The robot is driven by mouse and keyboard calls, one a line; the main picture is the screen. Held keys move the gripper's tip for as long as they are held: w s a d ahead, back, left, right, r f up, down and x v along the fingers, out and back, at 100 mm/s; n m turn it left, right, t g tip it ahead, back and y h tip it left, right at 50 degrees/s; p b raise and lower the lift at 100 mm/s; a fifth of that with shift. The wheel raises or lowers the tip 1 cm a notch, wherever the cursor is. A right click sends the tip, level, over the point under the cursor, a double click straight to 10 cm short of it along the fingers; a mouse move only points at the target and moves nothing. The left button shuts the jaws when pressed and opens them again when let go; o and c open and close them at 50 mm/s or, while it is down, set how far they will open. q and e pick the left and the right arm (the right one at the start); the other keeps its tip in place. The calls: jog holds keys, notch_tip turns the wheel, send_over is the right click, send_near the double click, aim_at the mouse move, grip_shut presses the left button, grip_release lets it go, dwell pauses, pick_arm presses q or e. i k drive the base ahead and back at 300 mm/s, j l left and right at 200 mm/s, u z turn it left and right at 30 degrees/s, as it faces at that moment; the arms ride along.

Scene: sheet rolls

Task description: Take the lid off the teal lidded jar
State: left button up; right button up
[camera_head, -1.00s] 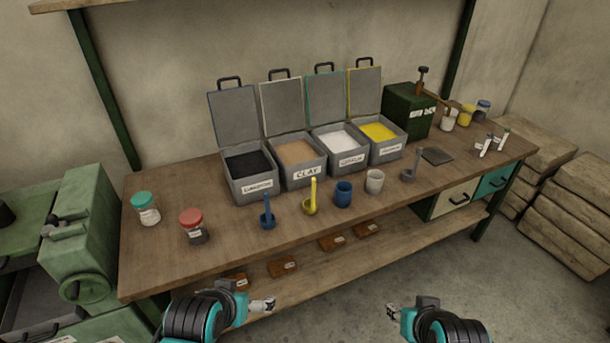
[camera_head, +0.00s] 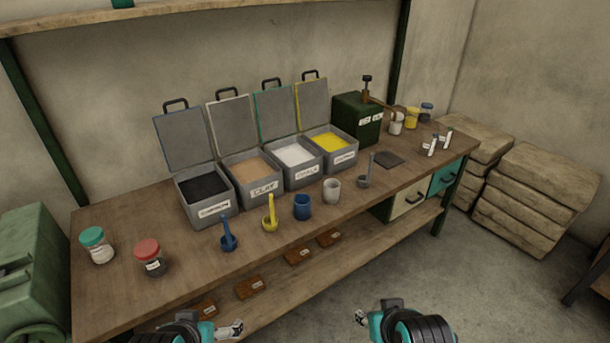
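The teal lidded jar (camera_head: 98,246) stands upright at the left end of the wooden workbench, its teal lid (camera_head: 92,236) on top and pale contents with a label below. My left gripper (camera_head: 236,328) is in front of the bench at the bottom of the view, well apart from the jar, to its lower right. My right gripper (camera_head: 361,316) is further right, in front of the bench over the floor. Both are small in the view, and I cannot tell how far their fingers are apart. Neither touches the jar.
A red-lidded jar (camera_head: 150,258) stands right of the teal one. Open-lidded bins (camera_head: 212,212), scoops (camera_head: 228,236), a blue cup (camera_head: 302,207) and a grey cup (camera_head: 332,190) fill the bench's middle. A green machine (camera_head: 30,270) stands left. The bench front between the jars and scoops is clear.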

aim_at(102, 253)
jog(key=u, duration=1.45)
jog(key=i+l+u, duration=0.15)
jog(key=i+l, duration=0.15)
jog(key=i+l+u, duration=0.2)
jog(key=l, duration=0.2)
jog(key=i+l+u, duration=0.15)
jog(key=l, duration=0.25)
jog(key=i, duration=0.1)
